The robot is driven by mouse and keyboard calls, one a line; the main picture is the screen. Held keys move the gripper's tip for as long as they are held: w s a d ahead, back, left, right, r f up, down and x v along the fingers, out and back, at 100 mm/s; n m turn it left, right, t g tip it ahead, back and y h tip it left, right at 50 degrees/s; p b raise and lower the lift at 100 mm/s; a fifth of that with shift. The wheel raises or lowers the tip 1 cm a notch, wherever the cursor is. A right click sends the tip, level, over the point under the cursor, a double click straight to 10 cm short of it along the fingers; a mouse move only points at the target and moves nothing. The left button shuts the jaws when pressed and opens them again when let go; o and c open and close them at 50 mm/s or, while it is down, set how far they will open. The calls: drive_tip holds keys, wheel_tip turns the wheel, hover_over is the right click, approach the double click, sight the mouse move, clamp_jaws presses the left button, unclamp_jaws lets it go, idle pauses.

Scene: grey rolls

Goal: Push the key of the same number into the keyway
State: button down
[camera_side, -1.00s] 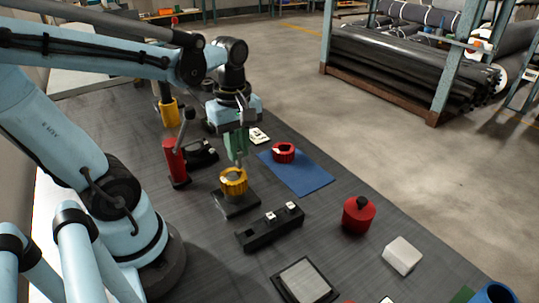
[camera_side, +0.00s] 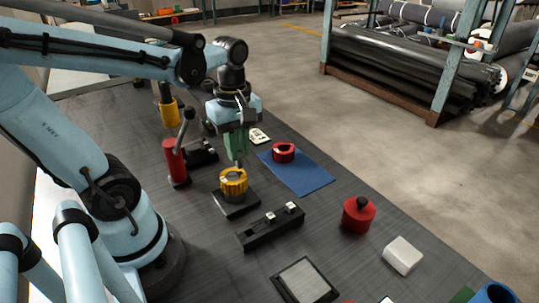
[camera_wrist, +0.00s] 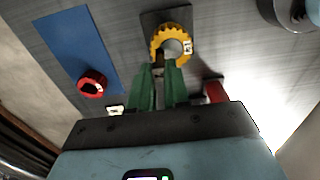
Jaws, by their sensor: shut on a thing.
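A yellow toothed hub (camera_side: 233,186) stands on a dark square base (camera_side: 236,205) in the side view. In the wrist view the hub (camera_wrist: 157,40) shows its round bore and a small white label (camera_wrist: 188,47), whose number is too small to read. My gripper (camera_side: 237,160) points down with green fingers at the hub's top edge. In the wrist view my gripper (camera_wrist: 159,72) is shut on a small dark piece, likely the key (camera_wrist: 158,62), at the near side of the bore. The fingers hide most of it. I cannot tell how far it sits in the keyway.
A black rack (camera_side: 270,228) with white labels stands in front of the hub. A red ring (camera_side: 284,152) lies on a blue mat (camera_side: 303,177). A red post with a lever (camera_side: 175,162) stands left, a red lidded pot (camera_side: 358,215) and white block (camera_side: 402,255) right.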

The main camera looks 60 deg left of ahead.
sight(239, 168)
drive_tip(key=shift+f, duration=1.75)
drive_tip(key=shift+f, duration=0.3)
drive_tip(key=shift+f, duration=0.1)
drive_tip(key=c, duration=1)
unclamp_jaws()
drive_tip(key=shift+r, duration=6.05)
